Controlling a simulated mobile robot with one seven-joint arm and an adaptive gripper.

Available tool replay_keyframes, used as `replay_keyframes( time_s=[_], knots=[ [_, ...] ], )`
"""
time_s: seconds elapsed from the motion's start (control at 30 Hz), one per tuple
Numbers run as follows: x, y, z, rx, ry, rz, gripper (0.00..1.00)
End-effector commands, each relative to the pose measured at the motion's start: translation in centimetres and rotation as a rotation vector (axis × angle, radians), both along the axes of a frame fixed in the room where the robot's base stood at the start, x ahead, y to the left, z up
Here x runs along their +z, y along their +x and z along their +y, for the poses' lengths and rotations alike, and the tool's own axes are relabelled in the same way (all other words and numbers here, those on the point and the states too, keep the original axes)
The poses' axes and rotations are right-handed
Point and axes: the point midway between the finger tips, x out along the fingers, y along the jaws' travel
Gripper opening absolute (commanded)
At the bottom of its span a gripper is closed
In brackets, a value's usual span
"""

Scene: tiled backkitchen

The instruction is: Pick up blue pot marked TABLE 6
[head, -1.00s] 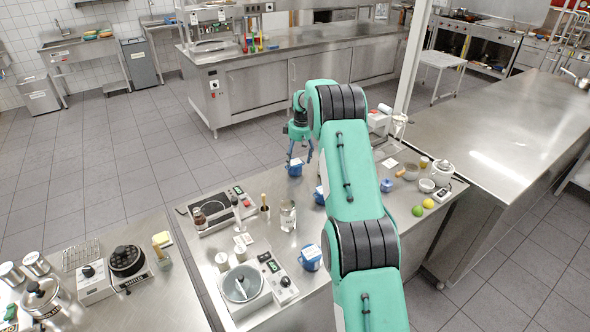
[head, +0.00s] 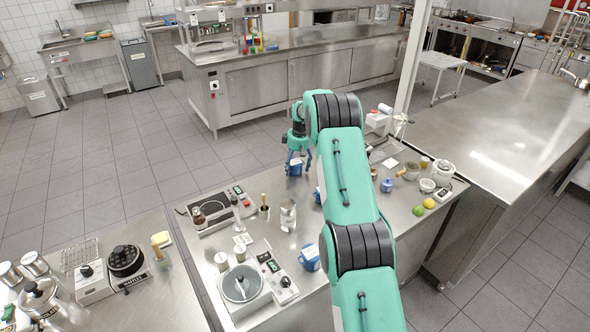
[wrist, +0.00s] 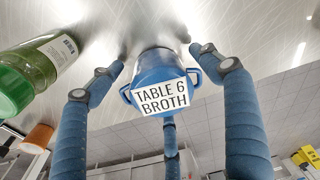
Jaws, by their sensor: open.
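The blue pot (wrist: 165,68) with a white label reading "TABLE 6 BROTH" and two side handles is in the middle of the wrist view. It stands on the steel counter. In the head view the blue pot (head: 295,169) is at the far edge of the counter, partly hidden by the fingers. My gripper (head: 298,160) is open over it. In the wrist view the blue fingers of my gripper (wrist: 165,75) are spread around the pot, with gaps to its sides.
A green bottle (wrist: 38,66) is left of the pot in the wrist view, with an orange cup (wrist: 39,137) below it. Another labelled blue pot (head: 310,257) stands at the counter's near side. A blue pot (head: 318,196) is partly behind my arm.

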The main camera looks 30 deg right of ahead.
Motion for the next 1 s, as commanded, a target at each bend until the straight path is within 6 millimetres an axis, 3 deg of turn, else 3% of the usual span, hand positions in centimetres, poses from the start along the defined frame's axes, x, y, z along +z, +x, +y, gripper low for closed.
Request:
replay_keyframes(
  time_s=[0.6,0.9,1.0],
  knots=[
    [-0.3,0.05,0.03,0.0,0.0,0.0,0.78],
    [-0.31,0.04,0.03,0.0,0.0,0.0,0.2],
    [-0.23,0.08,0.01,0.0,-0.001,-0.001,0.2]
  ],
)
